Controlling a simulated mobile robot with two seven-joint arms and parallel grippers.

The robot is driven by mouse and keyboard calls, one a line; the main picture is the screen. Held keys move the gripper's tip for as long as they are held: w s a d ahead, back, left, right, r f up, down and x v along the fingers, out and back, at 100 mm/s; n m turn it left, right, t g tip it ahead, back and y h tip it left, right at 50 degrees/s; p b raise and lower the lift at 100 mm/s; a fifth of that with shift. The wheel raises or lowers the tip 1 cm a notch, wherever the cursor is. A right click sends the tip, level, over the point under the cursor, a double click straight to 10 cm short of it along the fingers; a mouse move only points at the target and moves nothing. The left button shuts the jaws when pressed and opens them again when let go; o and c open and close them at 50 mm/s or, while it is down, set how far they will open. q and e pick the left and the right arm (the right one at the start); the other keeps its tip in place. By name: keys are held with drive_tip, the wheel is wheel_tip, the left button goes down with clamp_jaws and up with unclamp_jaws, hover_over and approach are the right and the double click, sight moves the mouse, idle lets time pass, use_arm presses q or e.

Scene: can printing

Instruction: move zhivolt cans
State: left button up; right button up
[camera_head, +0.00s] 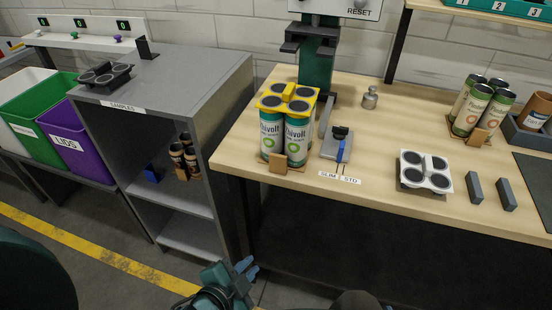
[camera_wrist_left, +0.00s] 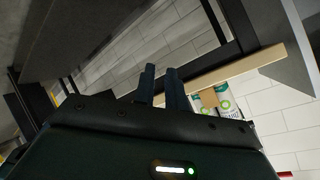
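A pack of white-and-green cans marked "Zhivolt" (camera_head: 297,137) stands upright on the wooden bench, under a yellow top holder (camera_head: 301,108), with a brown block at its front. Part of white-and-green cans (camera_wrist_left: 224,102) also shows in the left wrist view. My left gripper (camera_head: 248,267) is low in front of the bench, well apart from the cans. In the left wrist view its two fingers (camera_wrist_left: 160,82) stand a little apart with nothing between them. My right gripper is not seen.
A second group of similar cans (camera_head: 480,106) stands at the bench's right. A white four-ring holder (camera_head: 427,171), two grey blocks, a small metal weight (camera_head: 370,98) and a green press (camera_head: 317,60) are on the bench. A grey shelf unit (camera_head: 200,80) holds cans inside. Bins stand at left.

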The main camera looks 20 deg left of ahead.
sight(276, 159)
use_arm(q)
drive_tip(key=w+r+m+t, duration=0.1)
drive_tip(key=r+m, duration=0.1)
drive_tip(key=m, duration=0.2)
drive_tip(key=w+r+m+t+y+b, duration=0.1)
drive_tip(key=m, duration=0.4)
drive_tip(key=w+r+m+t, duration=0.1)
drive_tip(key=w+r+m, duration=0.1)
drive_tip(key=m, duration=0.3)
drive_tip(key=shift+a+r, duration=0.3)
clamp_jaws()
wheel_tip(276, 159, up, 7)
drive_tip(key=w+m+t, duration=0.2)
drive_tip(key=m+t, duration=0.1)
drive_tip(key=m, duration=0.8)
drive_tip(key=shift+y, duration=0.4)
drive_tip(key=w, duration=0.9)
drive_tip(key=w+p, duration=0.1)
drive_tip(key=w, duration=0.3)
drive_tip(key=shift+w+d+f, duration=0.15)
drive_tip(key=shift+d, duration=0.2)
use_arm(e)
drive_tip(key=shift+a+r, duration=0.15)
